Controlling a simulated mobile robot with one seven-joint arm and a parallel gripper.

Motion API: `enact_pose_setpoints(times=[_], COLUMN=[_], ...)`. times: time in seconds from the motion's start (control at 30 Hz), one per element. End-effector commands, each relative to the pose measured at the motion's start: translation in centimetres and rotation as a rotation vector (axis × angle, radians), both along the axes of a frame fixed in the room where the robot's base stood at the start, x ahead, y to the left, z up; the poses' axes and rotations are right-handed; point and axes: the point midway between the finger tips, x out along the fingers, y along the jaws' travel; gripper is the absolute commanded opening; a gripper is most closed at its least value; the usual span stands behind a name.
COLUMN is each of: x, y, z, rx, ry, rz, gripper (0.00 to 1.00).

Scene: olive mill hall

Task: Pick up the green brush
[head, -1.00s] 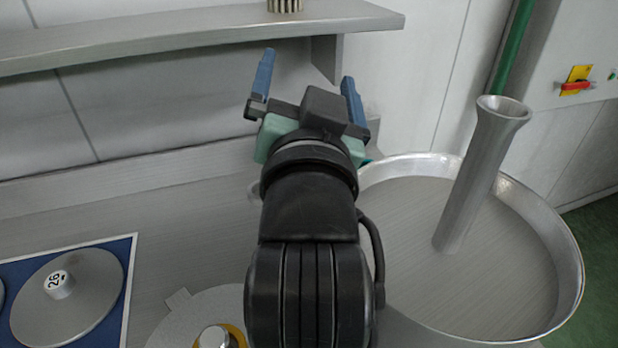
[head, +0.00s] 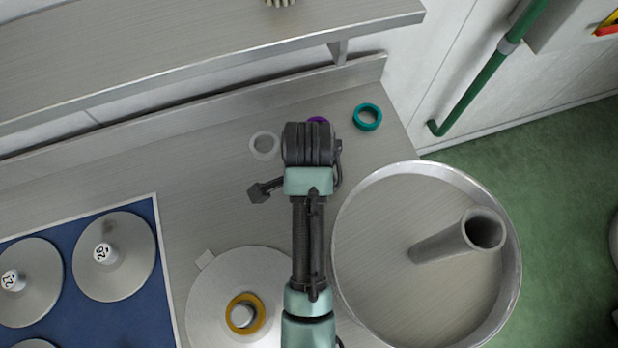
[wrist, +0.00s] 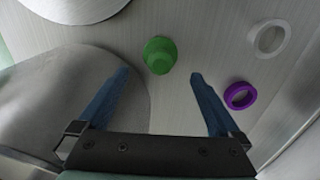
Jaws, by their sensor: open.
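In the wrist view a green, roundish object (wrist: 160,55), which I take to be the green brush, is on the grey metal worktop (wrist: 205,30). Its shape is foreshortened, so I cannot tell its full form. My gripper (wrist: 160,75) is open, with its two blue fingers spread and empty. The green object appears between and just beyond the fingertips. I cannot tell the height gap. In the head view my arm hides the green object and most of my gripper.
A purple ring (wrist: 240,96) and a white ring (wrist: 270,38) lie right of the green object. A teal ring (head: 367,117) lies near the wall. Grey discs (head: 125,265) lie on a blue mat (head: 150,225). A shelf (head: 230,45) overhangs behind.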

Motion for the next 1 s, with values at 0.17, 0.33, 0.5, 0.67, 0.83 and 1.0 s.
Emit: enact_pose_setpoints(times=[0.17,0.33,0.5,0.67,0.83,1.0], x=[-0.1,0.0,0.1,0.1,0.2,0.2], y=[0.0,0.0,0.0,-0.1,-0.1,-0.1], z=[-3.6,-5.5,-6.4,-8.4,-10.5,-11.0], rx=[0.0,0.001,0.0,0.0,0.001,0.0], ry=[0.002,-0.002,-0.003,-0.001,-0.005,-0.006], rz=[0.002,0.003,0.003,0.003,0.004,0.004], gripper=[1.0,1.0,1.0,1.0,1.0,1.0])
